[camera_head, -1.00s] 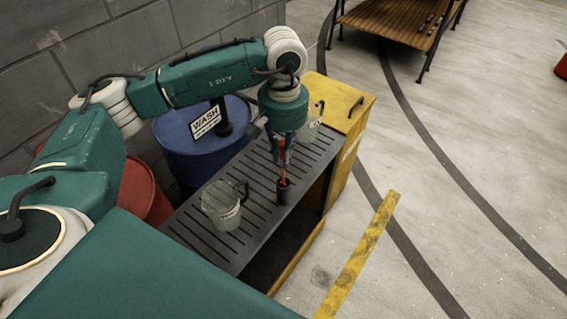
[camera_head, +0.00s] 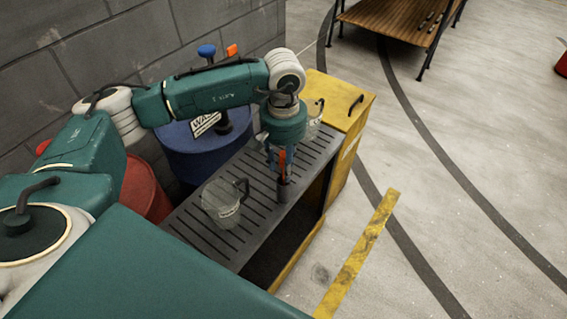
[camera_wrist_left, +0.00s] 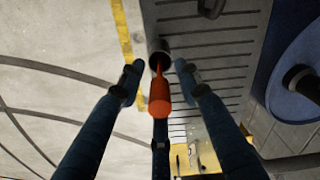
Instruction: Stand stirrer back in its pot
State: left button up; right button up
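The stirrer has a thick orange handle (camera_wrist_left: 160,98) and a thin shaft. In the left wrist view its shaft runs down into the mouth of a small dark pot (camera_wrist_left: 159,50). In the head view the pot (camera_head: 283,193) stands on the slotted grey rack, and the handle (camera_head: 282,160) shows between my left gripper's fingers. My left gripper (camera_head: 281,172) points down over the pot. In the wrist view its fingers (camera_wrist_left: 160,78) are spread around the handle with gaps at the sides. The shaft's lower end is hidden in the pot. My right gripper is not in view.
A clear jug (camera_head: 222,203) stands on the rack (camera_head: 262,215) left of the pot. Another clear vessel (camera_head: 314,122) stands behind the gripper, near a yellow cabinet (camera_head: 340,95). A blue drum (camera_head: 185,150) with a wash sign is behind. Floor to the right is open.

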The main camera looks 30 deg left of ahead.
pick_arm(q)
jog(key=shift+r, duration=0.55)
notch_tip(320, 180, up, 10)
jog(key=shift+f+b, duration=0.1)
jog(key=shift+b, duration=0.8)
jog(key=shift+r, duration=0.75)
